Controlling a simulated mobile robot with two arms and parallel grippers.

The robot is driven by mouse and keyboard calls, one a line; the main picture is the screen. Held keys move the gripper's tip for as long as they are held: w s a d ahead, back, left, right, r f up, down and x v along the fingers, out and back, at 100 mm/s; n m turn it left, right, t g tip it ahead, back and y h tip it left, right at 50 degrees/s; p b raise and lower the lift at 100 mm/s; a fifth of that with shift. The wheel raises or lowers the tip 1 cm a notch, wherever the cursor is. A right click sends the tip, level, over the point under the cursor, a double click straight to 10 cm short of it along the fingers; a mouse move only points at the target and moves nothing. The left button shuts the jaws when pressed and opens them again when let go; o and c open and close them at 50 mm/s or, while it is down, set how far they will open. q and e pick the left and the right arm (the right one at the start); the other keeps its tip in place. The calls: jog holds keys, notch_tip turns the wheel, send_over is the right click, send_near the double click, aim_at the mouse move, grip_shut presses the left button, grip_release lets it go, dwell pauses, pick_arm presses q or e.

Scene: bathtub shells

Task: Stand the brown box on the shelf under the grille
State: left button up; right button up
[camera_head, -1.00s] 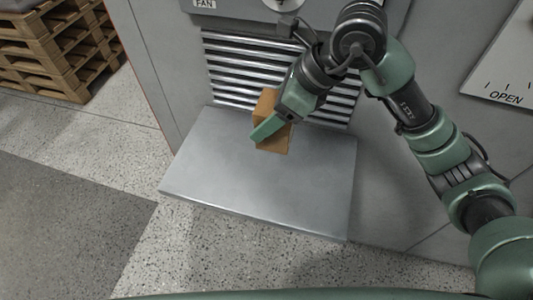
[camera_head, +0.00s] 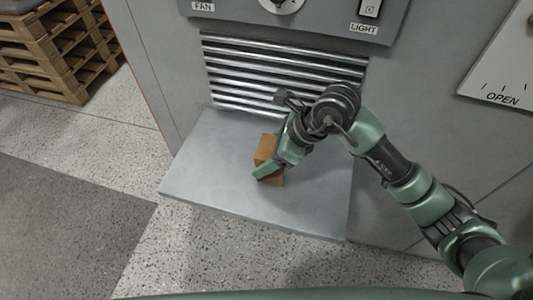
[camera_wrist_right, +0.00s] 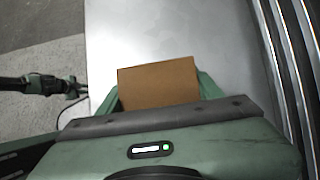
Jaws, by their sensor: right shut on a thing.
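The brown box (camera_head: 265,148) is upright in the head view, over the middle of the grey metal shelf (camera_head: 215,150). My right gripper (camera_head: 273,166) is shut on it, with a green finger across its near side. In the right wrist view the box (camera_wrist_right: 158,84) shows between the green fingers. I cannot tell whether its bottom touches the shelf. The slatted grille (camera_head: 285,75) is on the wall behind and above the shelf. A dark and green part of mine shows at the left of the right wrist view, possibly my left gripper; its jaws are unclear.
A grey control panel with a FAN dial (camera_head: 282,5) and a LIGHT switch (camera_head: 370,8) sits above the grille. Wooden pallets (camera_head: 55,50) are stacked at the far left. The shelf is bare around the box.

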jog(key=o, duration=1.7)
jog(key=shift+r, duration=0.15)
jog(key=b+v, duration=0.1)
jog(key=v, duration=1.1)
